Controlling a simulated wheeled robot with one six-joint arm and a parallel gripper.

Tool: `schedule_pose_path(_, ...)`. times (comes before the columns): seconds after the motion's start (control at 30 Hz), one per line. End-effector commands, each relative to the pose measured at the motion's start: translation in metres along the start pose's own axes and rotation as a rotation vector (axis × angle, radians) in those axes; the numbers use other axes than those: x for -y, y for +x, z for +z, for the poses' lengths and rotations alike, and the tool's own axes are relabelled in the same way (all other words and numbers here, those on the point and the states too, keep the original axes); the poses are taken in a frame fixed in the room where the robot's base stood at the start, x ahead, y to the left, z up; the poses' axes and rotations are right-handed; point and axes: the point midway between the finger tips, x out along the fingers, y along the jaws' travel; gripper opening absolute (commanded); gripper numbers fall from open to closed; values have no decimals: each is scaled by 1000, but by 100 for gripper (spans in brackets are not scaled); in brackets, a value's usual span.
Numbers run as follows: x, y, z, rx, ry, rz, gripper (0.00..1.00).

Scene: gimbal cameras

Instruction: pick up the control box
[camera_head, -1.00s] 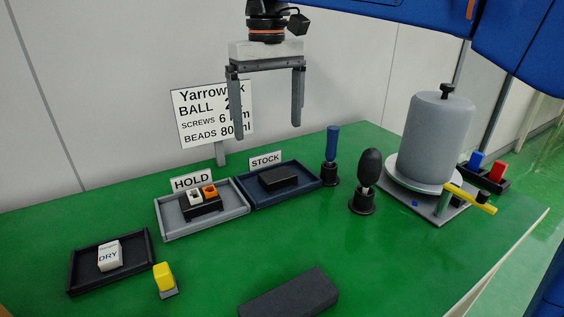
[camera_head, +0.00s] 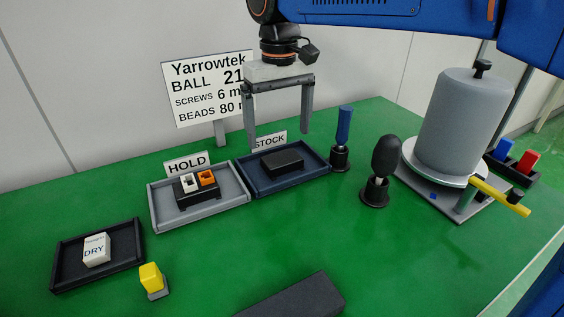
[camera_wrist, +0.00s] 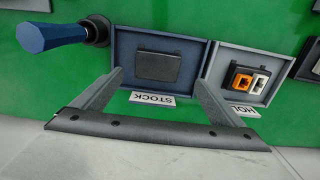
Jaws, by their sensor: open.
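Two things could be the control box, and I cannot tell which is. One is a flat black box (camera_head: 283,162) lying in the navy STOCK tray (camera_head: 295,185). The other is a black block with a white and an orange socket (camera_head: 197,196) in the grey HOLD tray (camera_head: 205,222). My gripper (camera_head: 279,141) is open and empty, pointing down above the back of the STOCK tray. In the wrist view, the flat black box (camera_wrist: 158,66) lies just beyond the open fingers (camera_wrist: 157,76); the socketed block (camera_wrist: 246,83) is to the right.
Blue-handled (camera_head: 344,130) and black-headed (camera_head: 385,158) tools stand upright right of STOCK. Beyond is a large grey cylinder (camera_head: 460,125) with a yellow lever (camera_head: 497,195). A DRY box (camera_head: 96,249), yellow block (camera_head: 151,277) and dark slab (camera_head: 300,302) are nearer. Middle green table is clear.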

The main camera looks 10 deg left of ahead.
Motion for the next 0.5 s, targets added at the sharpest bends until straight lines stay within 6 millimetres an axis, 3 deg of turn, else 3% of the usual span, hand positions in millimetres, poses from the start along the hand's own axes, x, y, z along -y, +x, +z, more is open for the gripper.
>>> schedule_pose_path(0.33,-2,26,1,1,0,0,92)
schedule_pose_path(0.5,-6,49,2,2,1,0,92)
